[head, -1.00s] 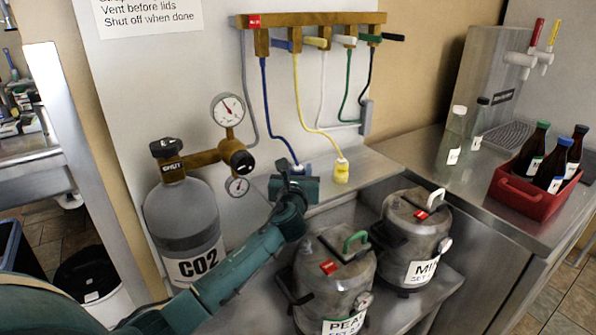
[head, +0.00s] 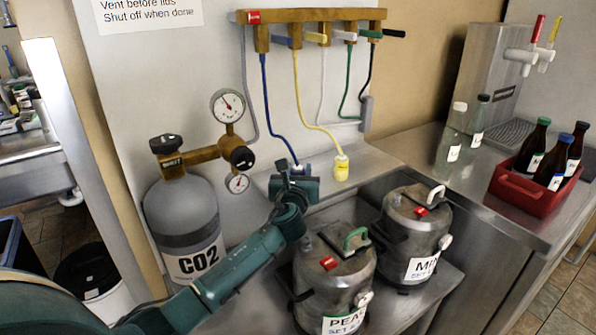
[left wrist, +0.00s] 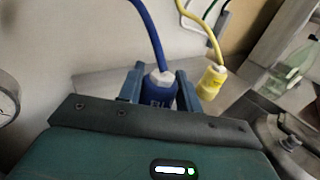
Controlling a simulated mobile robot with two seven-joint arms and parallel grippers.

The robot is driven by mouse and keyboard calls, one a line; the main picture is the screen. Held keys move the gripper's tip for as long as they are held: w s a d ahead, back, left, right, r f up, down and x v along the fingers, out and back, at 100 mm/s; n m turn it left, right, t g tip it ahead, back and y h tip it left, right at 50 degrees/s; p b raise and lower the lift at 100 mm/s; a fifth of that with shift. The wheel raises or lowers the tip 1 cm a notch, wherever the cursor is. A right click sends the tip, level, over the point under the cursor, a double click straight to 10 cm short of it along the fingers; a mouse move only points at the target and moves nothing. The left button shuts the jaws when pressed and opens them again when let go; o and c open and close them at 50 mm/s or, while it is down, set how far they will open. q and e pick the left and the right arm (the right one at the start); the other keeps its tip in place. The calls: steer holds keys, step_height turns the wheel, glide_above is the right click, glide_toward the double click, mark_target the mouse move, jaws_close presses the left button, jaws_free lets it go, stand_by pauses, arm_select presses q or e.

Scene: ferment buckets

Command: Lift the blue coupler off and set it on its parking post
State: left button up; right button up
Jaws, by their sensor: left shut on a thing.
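The blue coupler (left wrist: 158,92) has a white collar and hangs at the end of a blue hose (head: 266,100) from the manifold (head: 310,17). In the left wrist view my left gripper (left wrist: 158,88) has one finger on each side of the coupler and is shut on it. In the head view the left gripper (head: 296,180) covers most of the coupler; only its top (head: 298,168) shows. What lies beneath the coupler is hidden, so I cannot tell whether it touches anything. I cannot make out the parking post for certain. My right gripper is not in view.
The yellow coupler (head: 341,168) is close on the right. The PEAR keg (head: 335,275) and a second keg (head: 412,235) stand in front. The CO2 cylinder (head: 185,220) with gauges is at left. A red crate of bottles (head: 525,196) is on the right counter.

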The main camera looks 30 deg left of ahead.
arm_select(q)
steer(key=shift+f, duration=0.35)
stand_by(0.3)
steer(key=shift+f, duration=0.15)
stand_by(0.6)
steer(key=o, duration=1.8)
